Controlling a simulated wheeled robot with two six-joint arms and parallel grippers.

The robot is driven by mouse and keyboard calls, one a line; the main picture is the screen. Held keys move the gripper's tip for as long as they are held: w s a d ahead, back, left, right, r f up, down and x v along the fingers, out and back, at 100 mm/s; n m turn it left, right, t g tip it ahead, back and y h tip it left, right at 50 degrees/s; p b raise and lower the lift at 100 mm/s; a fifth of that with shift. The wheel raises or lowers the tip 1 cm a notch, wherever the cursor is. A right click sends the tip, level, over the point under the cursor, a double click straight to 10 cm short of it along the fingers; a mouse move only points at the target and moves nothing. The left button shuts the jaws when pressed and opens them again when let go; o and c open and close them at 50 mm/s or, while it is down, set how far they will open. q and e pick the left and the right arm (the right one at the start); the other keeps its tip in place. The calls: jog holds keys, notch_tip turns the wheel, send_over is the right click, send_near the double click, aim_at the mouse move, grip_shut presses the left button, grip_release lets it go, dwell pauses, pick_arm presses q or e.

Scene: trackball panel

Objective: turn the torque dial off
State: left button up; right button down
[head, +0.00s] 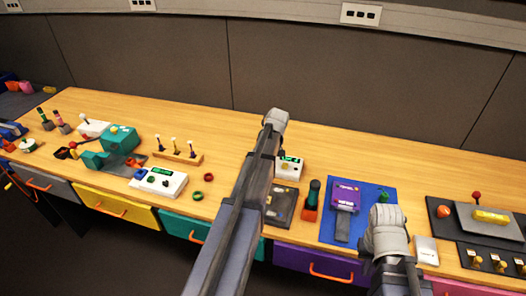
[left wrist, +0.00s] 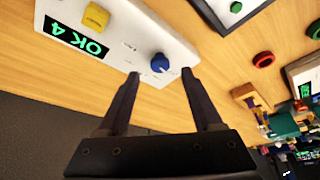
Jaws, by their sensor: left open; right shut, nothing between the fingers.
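I cannot read which one is labelled torque. My left gripper (left wrist: 160,75) is open, its fingertips near the panel edge, one on each side of the blue dial; I cannot tell if they touch. A white panel with a green display (head: 290,168) shows in the head view, partly hidden by my left arm. My right gripper (head: 388,235) is shut and empty at the lower right.
A dark tray (head: 284,205) and a dark green-handled tool in a red base (head: 311,200) stand near my left arm. A purple device (head: 345,196) lies on a blue mat (head: 368,193). Red and green rings (head: 203,185) lie to the left. The wood behind the panel is clear.

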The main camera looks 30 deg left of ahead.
pick_arm(q)
jog(key=p+v, duration=0.3)
jog(key=v, duration=0.1)
jog(key=shift+s+d+r, duration=0.1)
jog(key=shift+r, duration=0.15)
pick_arm(e)
notch_tip(320, 180, up, 4)
jog(key=shift+r, duration=0.1)
pick_arm(q)
jog(key=shift+s, duration=0.1)
pick_arm(e)
jog(key=shift+s, duration=0.1)
